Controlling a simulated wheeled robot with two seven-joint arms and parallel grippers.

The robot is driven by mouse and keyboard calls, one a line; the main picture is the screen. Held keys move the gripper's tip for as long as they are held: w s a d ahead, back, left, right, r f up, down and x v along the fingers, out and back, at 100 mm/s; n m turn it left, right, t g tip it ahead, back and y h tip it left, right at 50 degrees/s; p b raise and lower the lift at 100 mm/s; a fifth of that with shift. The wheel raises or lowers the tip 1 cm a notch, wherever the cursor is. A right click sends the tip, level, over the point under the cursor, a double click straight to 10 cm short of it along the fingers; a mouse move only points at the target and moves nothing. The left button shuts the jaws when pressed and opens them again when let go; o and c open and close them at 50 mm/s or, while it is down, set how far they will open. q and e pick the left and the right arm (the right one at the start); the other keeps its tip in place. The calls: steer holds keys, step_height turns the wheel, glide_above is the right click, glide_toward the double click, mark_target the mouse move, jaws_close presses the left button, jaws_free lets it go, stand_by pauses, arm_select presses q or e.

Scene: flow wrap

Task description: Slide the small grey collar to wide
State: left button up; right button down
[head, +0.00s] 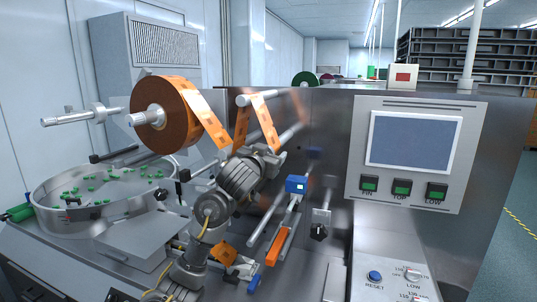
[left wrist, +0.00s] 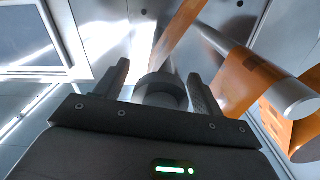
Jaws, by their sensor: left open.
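My left gripper (head: 272,155) is at the machine's upright steel panel, just below the orange film. In the left wrist view its two dark fingers (left wrist: 160,84) stand apart, open. A round grey piece (left wrist: 161,90) shows between them and looks like the small grey collar. I cannot tell whether the fingers touch it. In the head view my gripper and wrist hide that spot, and no wide mark is readable. My right gripper is not in view.
An orange film roll (head: 163,115) feeds film over a roller (head: 258,97) close above my gripper. A blue sensor (head: 297,184) and a black knob (head: 319,232) are lower right of it. A control panel (head: 416,150) is at right, a round bowl (head: 50,208) at left.

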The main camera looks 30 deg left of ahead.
arm_select(q)
steer(key=p+v, duration=0.6)
steer(key=v, duration=0.5)
steer(key=shift+p, duration=0.35)
